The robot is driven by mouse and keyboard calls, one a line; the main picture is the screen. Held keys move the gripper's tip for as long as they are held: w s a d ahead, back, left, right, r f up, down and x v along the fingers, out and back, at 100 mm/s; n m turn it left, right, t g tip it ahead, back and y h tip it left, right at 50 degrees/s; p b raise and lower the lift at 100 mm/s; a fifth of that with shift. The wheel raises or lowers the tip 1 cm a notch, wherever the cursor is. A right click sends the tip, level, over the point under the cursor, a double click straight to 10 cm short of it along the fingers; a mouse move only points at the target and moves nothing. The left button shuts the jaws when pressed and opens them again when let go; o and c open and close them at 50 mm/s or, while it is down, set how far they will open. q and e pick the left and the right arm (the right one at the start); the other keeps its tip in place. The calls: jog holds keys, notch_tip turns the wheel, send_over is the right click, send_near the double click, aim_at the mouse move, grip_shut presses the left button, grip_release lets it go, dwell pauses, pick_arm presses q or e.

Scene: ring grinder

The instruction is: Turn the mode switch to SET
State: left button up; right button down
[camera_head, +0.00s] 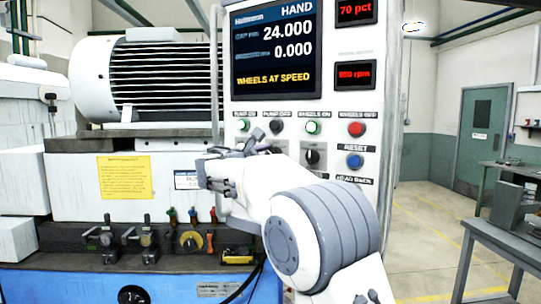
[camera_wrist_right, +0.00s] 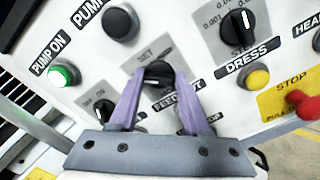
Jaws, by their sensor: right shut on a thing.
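The mode switch (camera_wrist_right: 158,73) is a black rotary knob on the panel, with a SET mark above it in the right wrist view. My right gripper (camera_wrist_right: 160,75) has its two purple fingers on either side of the knob and is shut on it. The fingers cover part of the plate and its lower label, and I cannot tell clearly where the knob points. In the head view my right arm reaches the control panel and hides this switch. My left gripper is not in view.
Close by are the STEP knob (camera_wrist_right: 243,22), a yellow DRESS button (camera_wrist_right: 257,80), a red STOP button (camera_wrist_right: 303,104), a green PUMP ON button (camera_wrist_right: 63,75) and another knob (camera_wrist_right: 103,107). The display (camera_head: 275,50) reads HAND and WHEELS AT SPEED.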

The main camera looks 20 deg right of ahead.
jog(key=shift+f+m+b, duration=0.15)
jog(key=shift+m+b, duration=2.2)
jog(key=shift+m, duration=0.05)
jog(key=shift+f+m+b, duration=0.15)
jog(key=shift+m+b, duration=2.2)
jog(key=shift+m, duration=0.05)
jog(key=shift+c, duration=1.8)
grip_release()
jog(key=shift+r, duration=0.1)
